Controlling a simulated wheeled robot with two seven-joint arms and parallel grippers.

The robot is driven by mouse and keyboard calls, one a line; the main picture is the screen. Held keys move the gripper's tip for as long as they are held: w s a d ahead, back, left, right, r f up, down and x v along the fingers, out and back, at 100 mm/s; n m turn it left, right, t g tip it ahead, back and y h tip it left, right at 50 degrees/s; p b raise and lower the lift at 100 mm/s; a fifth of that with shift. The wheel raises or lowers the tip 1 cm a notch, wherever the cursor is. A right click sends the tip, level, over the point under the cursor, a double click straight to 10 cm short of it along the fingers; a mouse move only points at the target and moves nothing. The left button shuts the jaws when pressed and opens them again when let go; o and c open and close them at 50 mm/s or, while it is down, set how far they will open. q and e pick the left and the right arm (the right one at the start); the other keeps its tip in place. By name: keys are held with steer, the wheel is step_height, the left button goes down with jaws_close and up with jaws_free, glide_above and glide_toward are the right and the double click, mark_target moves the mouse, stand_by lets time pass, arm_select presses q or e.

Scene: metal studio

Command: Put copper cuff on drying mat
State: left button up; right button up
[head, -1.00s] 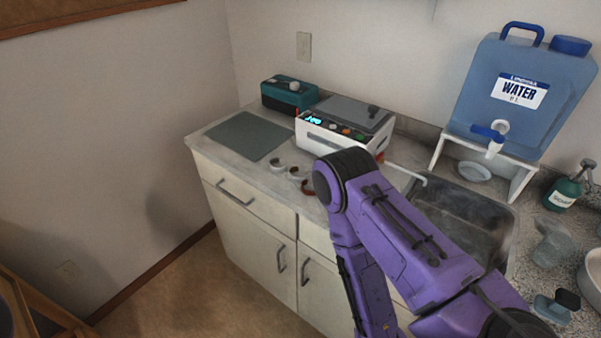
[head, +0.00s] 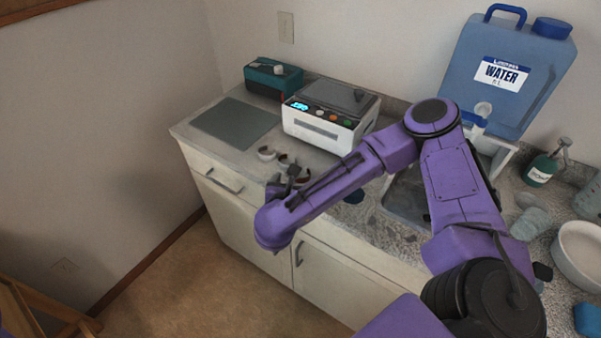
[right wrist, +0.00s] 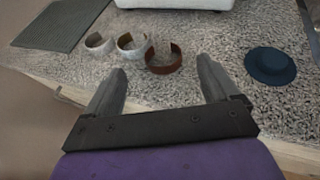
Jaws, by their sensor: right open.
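The copper cuff (right wrist: 164,69) is a brown open ring on the counter, at the right end of a row of three cuffs. In the right wrist view it shows beyond and between the fingertips of my right gripper (right wrist: 161,66). The gripper is open and empty. In the head view the right gripper (head: 281,182) is at the counter's front edge and partly hides the copper cuff. The drying mat (head: 235,123) is a flat grey-green rectangle at the counter's left end, bare; it also shows in the right wrist view (right wrist: 60,25). My left gripper is not in view.
Two paler cuffs (right wrist: 99,43) (right wrist: 131,46) lie between the copper cuff and the mat. A white machine (head: 328,115) and a teal box (head: 273,77) stand behind. A dark blue round object (right wrist: 271,66) lies to the right. A sink and a water jug (head: 508,75) are further right.

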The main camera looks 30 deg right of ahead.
mark_target(300, 182)
steer(key=p+x, duration=0.2)
steer(key=x, duration=0.2)
steer(key=shift+d+f, duration=0.15)
steer(key=shift+d, duration=0.1)
steer(key=shift+w+d+f, duration=0.3)
steer(key=c, duration=1.2)
